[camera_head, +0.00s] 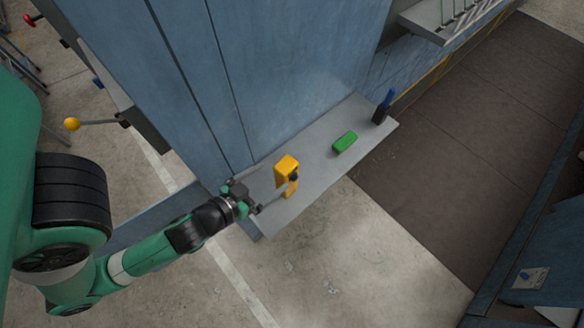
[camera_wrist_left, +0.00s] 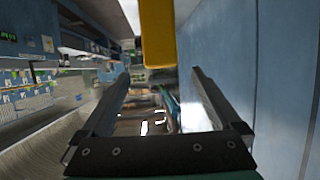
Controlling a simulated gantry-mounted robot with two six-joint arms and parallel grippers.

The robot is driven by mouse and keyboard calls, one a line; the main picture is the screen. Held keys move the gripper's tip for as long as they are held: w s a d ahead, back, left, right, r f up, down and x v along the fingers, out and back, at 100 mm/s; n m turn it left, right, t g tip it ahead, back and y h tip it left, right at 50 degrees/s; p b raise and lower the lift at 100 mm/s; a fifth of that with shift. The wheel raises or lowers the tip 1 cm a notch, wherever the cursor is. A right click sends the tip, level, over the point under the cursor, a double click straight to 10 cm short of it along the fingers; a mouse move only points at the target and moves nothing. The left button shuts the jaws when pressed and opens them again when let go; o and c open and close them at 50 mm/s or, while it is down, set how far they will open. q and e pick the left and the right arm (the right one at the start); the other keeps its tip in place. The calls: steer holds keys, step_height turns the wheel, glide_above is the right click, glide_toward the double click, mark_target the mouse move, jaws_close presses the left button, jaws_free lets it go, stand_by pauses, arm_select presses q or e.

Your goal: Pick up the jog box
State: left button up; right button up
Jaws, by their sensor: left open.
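The jog box looks to be the upright yellow unit (camera_head: 286,167) with a dark part on its right side, standing on the grey shelf (camera_head: 318,158). My left gripper (camera_head: 262,199) is open beside it, at its lower left in the head view. In the left wrist view, the yellow unit (camera_wrist_left: 157,35) fills the top middle, above the gap between the spread fingers (camera_wrist_left: 160,78). Nothing shows between the fingers. I cannot tell whether a finger touches the unit. My right gripper is not in view.
A green block (camera_head: 345,142) and a dark holder with a blue item (camera_head: 383,107) sit farther right on the shelf. A blue cabinet wall (camera_head: 280,70) rises behind the shelf. A lever with a yellow ball (camera_head: 72,124) sticks out left. The floor in front is clear.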

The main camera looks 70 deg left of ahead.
mark_target(293, 162)
arm_select(q)
steer(key=x, duration=0.2)
steer(key=p+x, duration=0.1)
steer(key=x, duration=0.1)
steer(key=shift+w+a+r, duration=0.1)
steer(key=shift+w+a, duration=0.1)
steer(key=shift+w, duration=0.15)
steer(key=shift+p+x, duration=0.6)
steer(key=shift+x, duration=2.45)
steer(key=shift+s+a, duration=0.1)
steer(key=shift+s, duration=0.05)
jaws_close()
